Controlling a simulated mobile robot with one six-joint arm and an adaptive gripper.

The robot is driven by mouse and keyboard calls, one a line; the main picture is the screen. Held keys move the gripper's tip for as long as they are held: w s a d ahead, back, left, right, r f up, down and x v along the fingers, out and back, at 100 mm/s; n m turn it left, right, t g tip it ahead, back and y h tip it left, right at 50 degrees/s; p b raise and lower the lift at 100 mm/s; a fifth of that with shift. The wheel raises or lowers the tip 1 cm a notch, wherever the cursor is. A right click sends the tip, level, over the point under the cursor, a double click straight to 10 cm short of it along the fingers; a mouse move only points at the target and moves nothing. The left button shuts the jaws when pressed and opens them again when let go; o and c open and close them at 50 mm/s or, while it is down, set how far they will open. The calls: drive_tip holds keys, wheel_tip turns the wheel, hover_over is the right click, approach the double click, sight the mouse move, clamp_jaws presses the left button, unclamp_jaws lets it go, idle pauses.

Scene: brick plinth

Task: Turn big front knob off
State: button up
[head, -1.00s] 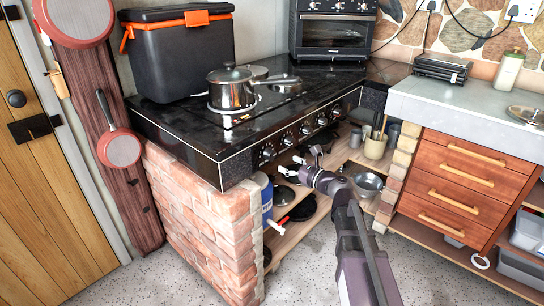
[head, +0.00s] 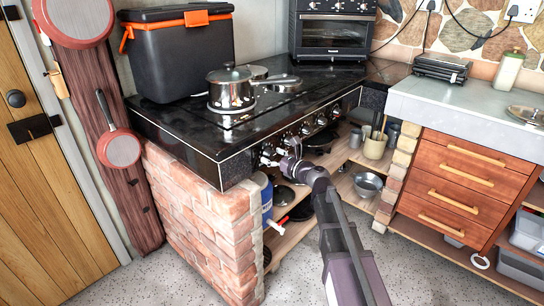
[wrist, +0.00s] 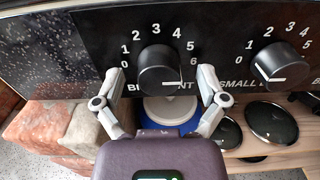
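The big front knob (wrist: 160,72) is a black round dial on the stove's black front panel, with numbers 0 to 6 around it. Its white mark lies on the right side, near the 6. The label below it is partly hidden. My gripper (wrist: 158,78) is open, its grey fingertips on either side of the knob with gaps between. I cannot tell how far the tips are from the panel. In the head view, my gripper (head: 277,157) is at the left end of the knob row, covering part of that knob.
A second knob (wrist: 281,64) labelled "SMALL" is close on the right. A steel pot (head: 231,90) stands on the black stovetop (head: 180,118). A brick plinth (head: 205,225) is below left. Black lids (wrist: 271,122) lie on the shelf below.

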drive_tip(key=c, duration=1)
drive_tip(key=shift+c, duration=0.2)
